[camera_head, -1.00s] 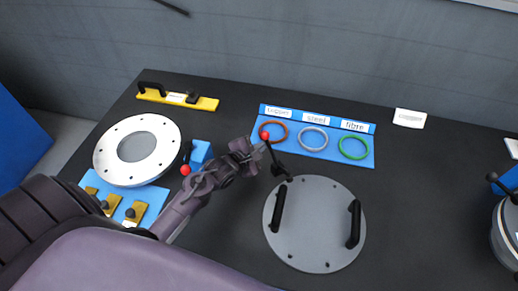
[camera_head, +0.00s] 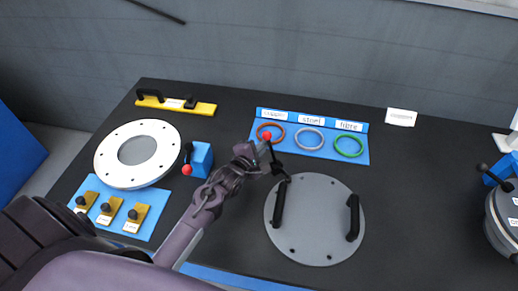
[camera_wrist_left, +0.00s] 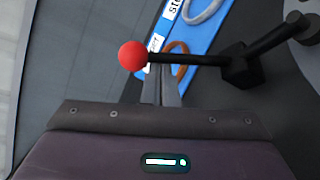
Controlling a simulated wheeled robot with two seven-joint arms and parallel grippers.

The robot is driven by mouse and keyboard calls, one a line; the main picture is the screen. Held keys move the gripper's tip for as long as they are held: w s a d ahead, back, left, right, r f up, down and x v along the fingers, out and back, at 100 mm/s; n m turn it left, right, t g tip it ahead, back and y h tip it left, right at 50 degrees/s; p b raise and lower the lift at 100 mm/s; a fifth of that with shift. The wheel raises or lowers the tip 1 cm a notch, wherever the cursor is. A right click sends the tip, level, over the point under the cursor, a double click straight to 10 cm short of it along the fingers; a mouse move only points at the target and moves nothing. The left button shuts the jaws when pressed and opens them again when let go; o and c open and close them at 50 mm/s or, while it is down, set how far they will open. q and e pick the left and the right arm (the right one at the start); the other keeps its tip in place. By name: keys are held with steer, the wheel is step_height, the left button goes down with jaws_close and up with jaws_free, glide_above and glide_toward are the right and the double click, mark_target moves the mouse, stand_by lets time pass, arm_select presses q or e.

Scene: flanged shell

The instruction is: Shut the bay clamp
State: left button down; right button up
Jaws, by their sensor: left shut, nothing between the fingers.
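A black clamp lever with a red ball end (camera_head: 267,136) stands at the upper left edge of the round grey plate (camera_head: 318,225), which has two black handles. In the left wrist view the red ball (camera_wrist_left: 132,55) is at the left end of the black rod, and the rod runs right to a black pivot block (camera_wrist_left: 240,68). My left gripper (camera_head: 264,150) is shut and empty, with its fingertips (camera_wrist_left: 162,80) close to the rod near the ball. I cannot tell whether they touch it. My right gripper is not in view.
A blue tray (camera_head: 310,153) with copper, steel and fibre rings lies behind the lever. A white flange (camera_head: 162,160), a blue block (camera_head: 202,160) with another red-ball lever, and a yellow bar (camera_head: 175,106) are to the left. A grey shell (camera_head: 500,215) stands at the right edge.

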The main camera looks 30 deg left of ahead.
arm_select(q)
steer(key=shift+s+d+r+m+p, duration=0.3)
steer(key=shift+d+r+p, duration=0.1)
steer(key=shift+d+p, duration=0.2)
steer(key=shift+f, duration=0.1)
stand_by(0.4)
